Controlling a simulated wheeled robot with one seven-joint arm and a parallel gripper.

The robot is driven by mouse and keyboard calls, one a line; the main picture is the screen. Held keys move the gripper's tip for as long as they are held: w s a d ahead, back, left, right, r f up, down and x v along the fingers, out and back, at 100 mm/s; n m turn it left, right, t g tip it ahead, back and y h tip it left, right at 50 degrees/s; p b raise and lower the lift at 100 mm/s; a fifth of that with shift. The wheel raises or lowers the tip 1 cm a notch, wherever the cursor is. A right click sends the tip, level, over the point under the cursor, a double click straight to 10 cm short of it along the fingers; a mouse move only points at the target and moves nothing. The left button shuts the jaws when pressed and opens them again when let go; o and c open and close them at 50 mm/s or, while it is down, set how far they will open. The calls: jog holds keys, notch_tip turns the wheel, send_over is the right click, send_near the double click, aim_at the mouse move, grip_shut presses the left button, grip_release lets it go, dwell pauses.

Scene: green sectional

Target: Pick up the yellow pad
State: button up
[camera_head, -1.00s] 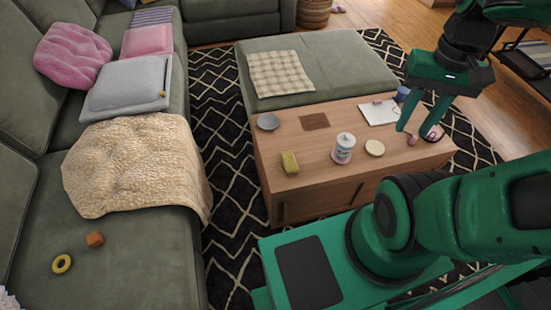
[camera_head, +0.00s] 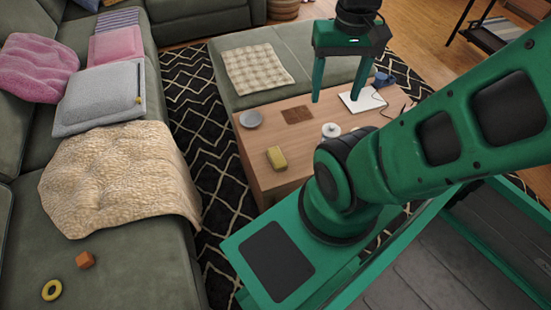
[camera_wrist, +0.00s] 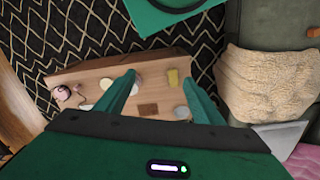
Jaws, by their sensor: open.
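The yellow pad (camera_head: 277,157), a small block-like piece, lies on the wooden coffee table (camera_head: 262,178) near its front left edge. In the wrist view the pad (camera_wrist: 173,77) shows between the fingers, closer to the right-hand one. My gripper (camera_head: 337,98) is open and empty, pointing down above the table's back part. It is apart from the pad, up and to the right of it in the head view. Its spread fingers (camera_wrist: 159,78) also show in the wrist view.
The table also holds a grey dish (camera_head: 251,119), a brown mat (camera_head: 298,115), a white-lidded jar (camera_head: 331,130), white paper (camera_head: 362,99) and a blue mug (camera_head: 383,79). My arm hides the table's right part. A sofa with a beige blanket (camera_head: 118,178) stands left, across the patterned rug.

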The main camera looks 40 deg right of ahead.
jog(key=o, duration=0.5)
jog(key=shift+w+d+f, duration=0.15)
jog(key=shift+w+f, duration=0.05)
jog(key=shift+w, duration=0.15)
jog(key=o, duration=0.3)
jog(key=w+f+m, duration=0.1)
jog(key=w, duration=0.1)
jog(key=w+d+f+m, duration=0.1)
jog(key=w+f, duration=0.1)
jog(key=w, duration=0.1)
jog(key=w+d+f+m+h, duration=0.1)
jog(key=w+f, duration=0.1)
jog(key=shift+w+d+f+m, duration=0.15)
jog(key=shift+w+f+m, duration=0.1)
jog(key=shift+w+m, duration=0.1)
jog(key=shift+o, duration=0.2)
jog(key=m, duration=1.1)
send_over(276, 157)
notch_tip(276, 157, down, 33)
jog(key=shift+y, duration=0.4)
notch_tip(276, 157, down, 6)
jog(key=shift+w+r, duration=0.15)
jog(key=shift+r, duration=0.05)
jog(key=shift+d+f, duration=0.1)
jog(key=shift+f, duration=2.75)
